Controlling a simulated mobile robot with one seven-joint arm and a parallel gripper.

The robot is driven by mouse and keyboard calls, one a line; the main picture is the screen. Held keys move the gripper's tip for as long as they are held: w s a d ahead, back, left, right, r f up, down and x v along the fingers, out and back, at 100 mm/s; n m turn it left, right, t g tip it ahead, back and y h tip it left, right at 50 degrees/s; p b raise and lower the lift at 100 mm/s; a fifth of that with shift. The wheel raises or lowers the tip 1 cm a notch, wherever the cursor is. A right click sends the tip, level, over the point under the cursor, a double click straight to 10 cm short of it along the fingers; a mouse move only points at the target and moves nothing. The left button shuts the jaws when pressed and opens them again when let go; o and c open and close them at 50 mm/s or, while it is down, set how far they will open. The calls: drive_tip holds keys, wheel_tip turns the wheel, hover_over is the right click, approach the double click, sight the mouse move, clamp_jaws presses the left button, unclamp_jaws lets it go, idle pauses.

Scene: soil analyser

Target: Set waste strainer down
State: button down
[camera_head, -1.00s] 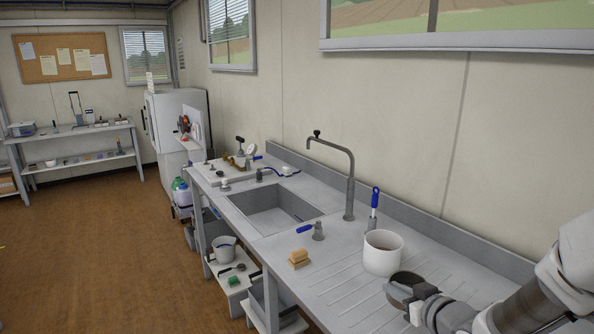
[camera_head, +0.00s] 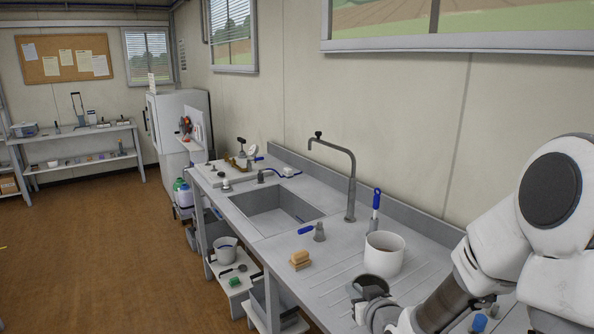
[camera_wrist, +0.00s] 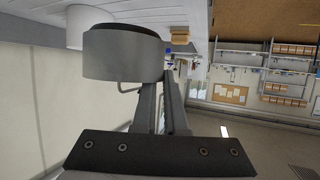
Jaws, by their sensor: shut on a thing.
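The waste strainer is a short grey cylinder with a dark top rim (camera_head: 368,285).
A white pot (camera_head: 383,258) stands just behind the strainer. Sponges (camera_head: 300,260), a blue-handled brush (camera_head: 376,205) and a tap (camera_head: 350,195) are by the sink (camera_head: 272,208). The drainboard between sponges and pot is clear. The counter's front edge is close.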

drive_tip(key=shift+m+h, duration=0.8)
drive_tip(key=shift+h, duration=0.1)
drive_tip(key=f, duration=0.5)
drive_tip(key=shift+w+d+f, duration=0.15)
drive_tip(key=shift+w+f, duration=0.05)
drive_tip(key=shift+s+d+f+m+h, duration=0.1)
drive_tip(key=shift+f+m+h, duration=0.1)
drive_tip(key=shift+f, duration=0.25)
drive_tip(key=shift+d+f+m+h, duration=0.1)
drive_tip(key=shift+f+h, duration=0.1)
drive_tip(key=shift+f, duration=0.2)
drive_tip(key=shift+a, duration=0.15)
